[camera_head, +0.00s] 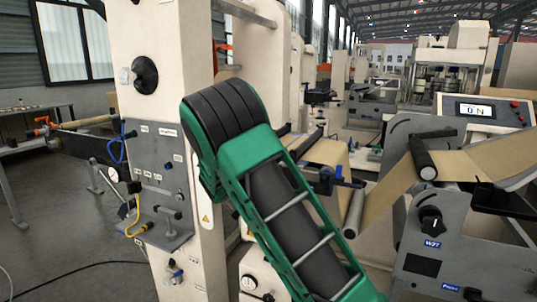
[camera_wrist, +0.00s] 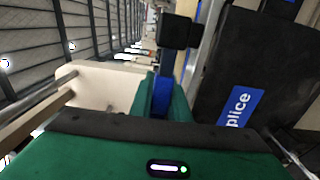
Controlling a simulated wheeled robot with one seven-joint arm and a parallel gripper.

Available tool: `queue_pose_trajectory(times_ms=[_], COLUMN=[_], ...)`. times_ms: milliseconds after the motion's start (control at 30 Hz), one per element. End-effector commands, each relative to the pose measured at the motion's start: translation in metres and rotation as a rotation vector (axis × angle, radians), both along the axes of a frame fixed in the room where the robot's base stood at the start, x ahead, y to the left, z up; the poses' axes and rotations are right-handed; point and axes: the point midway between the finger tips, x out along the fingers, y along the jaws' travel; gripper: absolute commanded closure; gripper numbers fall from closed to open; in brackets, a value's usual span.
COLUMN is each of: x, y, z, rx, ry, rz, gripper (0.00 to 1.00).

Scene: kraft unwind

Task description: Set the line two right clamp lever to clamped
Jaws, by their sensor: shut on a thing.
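In the wrist view, my gripper (camera_wrist: 164,100) has its green fingers closed around a blue lever (camera_wrist: 162,88). A black block-like end (camera_wrist: 180,32) shows just above it at the top of the view. Whether this is the line two right clamp lever cannot be read from a label. In the head view, my green arm crosses the middle and runs out at the bottom edge; my gripper does not show there. A blue bar with black parts (camera_head: 337,178) sits beside the kraft web, partly behind my arm.
In the wrist view, a dark panel with a blue label ending in "plice" (camera_wrist: 238,108) stands close on the right. In the head view, a cream column (camera_head: 165,70) stands left of my arm, and a grey machine with a black knob (camera_head: 431,218) stands right. Kraft web (camera_head: 385,195) runs between rollers.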

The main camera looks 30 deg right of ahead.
Motion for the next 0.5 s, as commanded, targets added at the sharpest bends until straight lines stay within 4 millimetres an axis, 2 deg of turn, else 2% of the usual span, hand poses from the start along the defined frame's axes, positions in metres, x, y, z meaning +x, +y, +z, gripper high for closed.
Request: queue_pose_trajectory(times_ms=[300,333,400,500], x=[0.0025,0.0025,0.0024,0.0017], y=[0.0027,0.0027,0.0026,0.0023], z=[-0.0042,-0.0043,-0.0040,-0.0039], rx=[0.001,0.001,0.002,0.002], ry=[0.009,0.009,0.008,0.008], rz=[0.008,0.008,0.007,0.006], gripper=[1.00,0.82,0.66,0.66])
